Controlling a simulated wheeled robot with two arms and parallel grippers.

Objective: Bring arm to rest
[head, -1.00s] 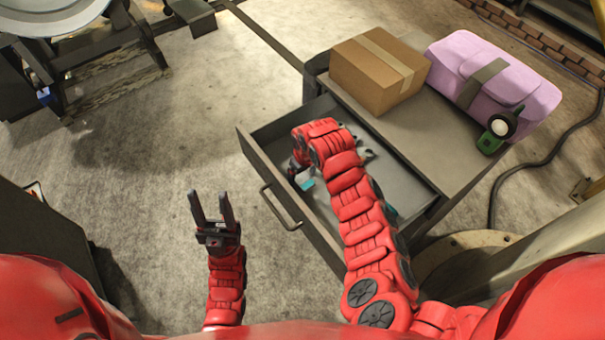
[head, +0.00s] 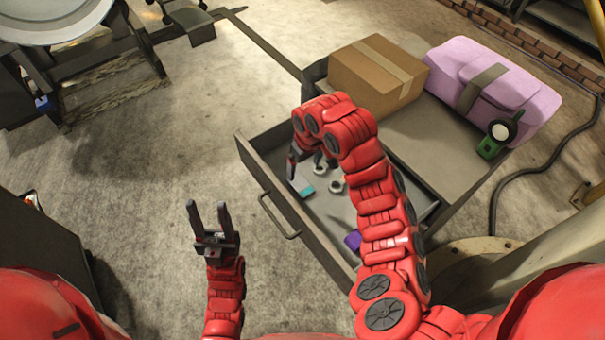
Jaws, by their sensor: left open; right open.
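My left gripper (head: 210,218) is open and empty, its two fingers pointing up in the picture, over the floor to the left of the drawer. My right arm (head: 372,200) reaches over the open drawer (head: 290,215). My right gripper (head: 293,165) hangs at the arm's far end above the drawer's left part; it is open, and its fingers are partly hidden by the wrist. No object shows between its fingers.
The drawer holds a teal item (head: 307,191), grey rings (head: 336,186) and a purple item (head: 353,240). On the cabinet (head: 425,140) stand a cardboard box (head: 375,75), a pink case (head: 495,85) and a green device (head: 490,148). Floor left of the drawer is clear.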

